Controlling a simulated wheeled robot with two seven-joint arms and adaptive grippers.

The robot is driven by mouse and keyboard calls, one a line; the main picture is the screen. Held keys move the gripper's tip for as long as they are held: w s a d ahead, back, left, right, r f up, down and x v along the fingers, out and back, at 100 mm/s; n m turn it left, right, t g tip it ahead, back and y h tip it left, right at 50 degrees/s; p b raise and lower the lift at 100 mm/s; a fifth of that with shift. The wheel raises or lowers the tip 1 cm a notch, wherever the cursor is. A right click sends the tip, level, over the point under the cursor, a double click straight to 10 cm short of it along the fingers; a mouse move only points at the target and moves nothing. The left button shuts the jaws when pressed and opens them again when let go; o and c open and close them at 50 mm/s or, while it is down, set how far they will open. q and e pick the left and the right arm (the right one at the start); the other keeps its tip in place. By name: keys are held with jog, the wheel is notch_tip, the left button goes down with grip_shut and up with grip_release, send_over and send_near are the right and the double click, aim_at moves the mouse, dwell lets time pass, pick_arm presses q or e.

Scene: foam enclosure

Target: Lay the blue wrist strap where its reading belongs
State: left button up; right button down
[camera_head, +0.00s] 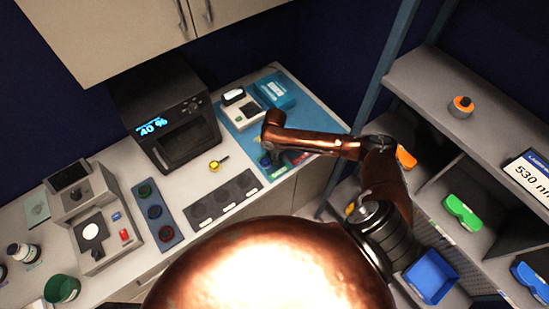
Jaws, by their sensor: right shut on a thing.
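My right gripper (270,155) is low over the front part of the blue mat (279,98), with my copper arm reaching in from the right. It is shut on a small dark blue thing (264,161), which looks like the blue wrist strap; the fingers hide much of it. Whether it touches the mat is hard to tell. A green label (278,172) and a red label (300,157) lie at the mat's front edge, the red one partly under my arm. A small white device (243,114) stands on the mat behind the gripper. My left gripper is not in view.
A dark cabinet (165,115) reading 40 % stands left of the mat. A yellow item (217,165), a dark tray with round recesses (222,200) and a rack with coloured rings (164,235) lie on the counter. Shelves (425,75) stand at right.

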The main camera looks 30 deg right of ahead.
jog(key=c, duration=2)
grip_release()
jog(key=shift+f, duration=0.1)
notch_tip(320, 180, up, 12)
jog(key=shift+r+b, duration=0.2)
jog(key=shift+b, duration=0.2)
